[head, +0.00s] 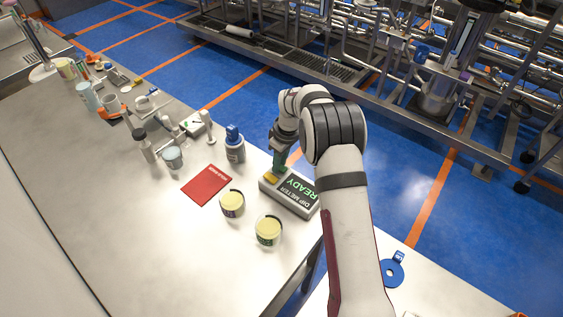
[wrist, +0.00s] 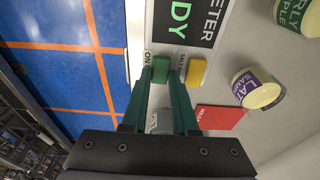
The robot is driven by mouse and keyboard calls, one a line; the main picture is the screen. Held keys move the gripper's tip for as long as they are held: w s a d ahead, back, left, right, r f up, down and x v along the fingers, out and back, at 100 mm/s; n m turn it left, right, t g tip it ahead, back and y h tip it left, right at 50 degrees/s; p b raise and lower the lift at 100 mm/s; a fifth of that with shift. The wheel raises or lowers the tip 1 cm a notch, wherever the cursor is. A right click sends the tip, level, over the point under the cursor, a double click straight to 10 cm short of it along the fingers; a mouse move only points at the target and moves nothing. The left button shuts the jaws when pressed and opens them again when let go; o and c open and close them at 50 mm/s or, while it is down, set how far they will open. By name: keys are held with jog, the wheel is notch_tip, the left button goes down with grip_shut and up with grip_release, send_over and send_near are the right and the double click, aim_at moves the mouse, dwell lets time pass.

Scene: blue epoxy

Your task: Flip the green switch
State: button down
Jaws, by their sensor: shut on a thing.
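The dip meter (head: 300,208) is a grey box with a dark panel reading "DIP METER READY", near the table's far edge. In the wrist view the green switch (wrist: 160,66) is on the box beside the lettering "ON". A yellow switch (wrist: 196,72) is next to it and also shows in the head view (head: 271,178). My gripper (wrist: 162,78) reaches over the box with its green fingertips on either side of the green switch, shut on it. In the head view my gripper (head: 280,160) hides most of that switch.
A red booklet (head: 207,185), two cups with yellow tops (head: 232,204) (head: 268,230) and a blue-capped bottle (head: 235,150) stand near the box. More lab items line the table's far end. The front-left tabletop (head: 130,230) is clear.

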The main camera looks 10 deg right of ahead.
aim_at(282, 168)
jog(key=shift+w+a+g+h, duration=0.1)
jog(key=shift+g+h, duration=0.3)
jog(key=c, duration=1)
grip_release()
jog(key=shift+o, duration=0.2)
notch_tip(282, 168, up, 16)
jog(key=shift+s+d, duration=0.35)
jog(key=shift+f, duration=0.1)
